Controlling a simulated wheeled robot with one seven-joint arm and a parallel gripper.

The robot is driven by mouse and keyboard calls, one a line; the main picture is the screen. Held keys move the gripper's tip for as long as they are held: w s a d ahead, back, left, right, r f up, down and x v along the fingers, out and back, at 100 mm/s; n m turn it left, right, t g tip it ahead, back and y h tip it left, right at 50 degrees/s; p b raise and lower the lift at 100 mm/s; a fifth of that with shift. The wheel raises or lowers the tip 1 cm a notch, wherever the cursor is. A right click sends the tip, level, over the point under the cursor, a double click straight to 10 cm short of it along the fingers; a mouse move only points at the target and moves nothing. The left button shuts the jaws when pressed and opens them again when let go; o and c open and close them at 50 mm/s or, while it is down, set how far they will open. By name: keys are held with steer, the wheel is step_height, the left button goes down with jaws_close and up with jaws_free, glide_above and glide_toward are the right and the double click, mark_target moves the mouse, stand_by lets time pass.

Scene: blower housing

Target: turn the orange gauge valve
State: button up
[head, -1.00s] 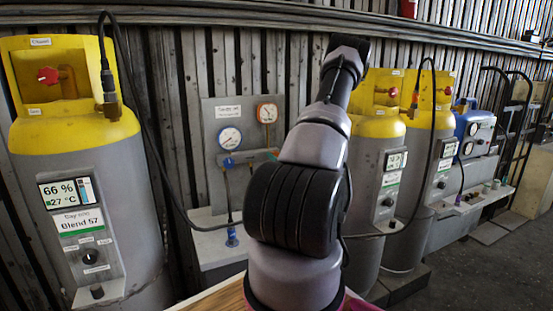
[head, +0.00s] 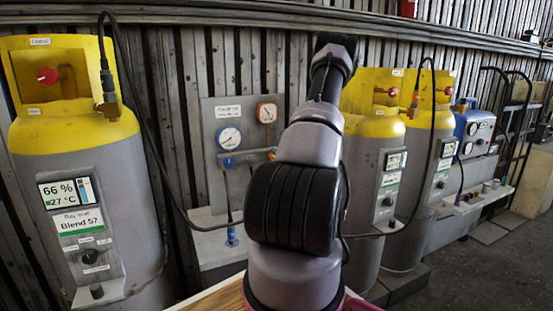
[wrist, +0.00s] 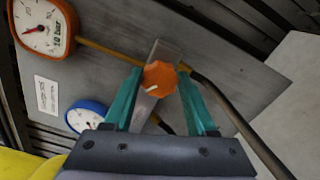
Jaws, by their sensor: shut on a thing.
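The orange gauge valve (wrist: 160,77) is a round, lobed knob with a pale mark near its lower left edge in the wrist view. My gripper (wrist: 161,73) has its teal fingers on either side of the knob and is shut on it. In the head view, a bit of orange at the panel (head: 272,154) shows just left of my arm; my gripper is hidden there behind the arm. The orange-rimmed gauge (wrist: 42,27) is at the upper left of the wrist view, with its red needle pointing left. It also shows in the head view (head: 267,112).
A blue-rimmed gauge (head: 229,137) and a blue valve (head: 229,162) are on the same grey panel. A large yellow-topped cylinder (head: 75,150) stands at left; more stand at right. A dark hose (wrist: 235,115) runs close beside my gripper in the wrist view.

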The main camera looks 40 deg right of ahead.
steer(key=m, duration=1)
steer(key=shift+f, duration=0.2)
steer(key=shift+m, duration=0.4)
steer(key=o, duration=1.4)
steer(key=v, duration=1.1)
steer(key=shift+w+a, duration=0.1)
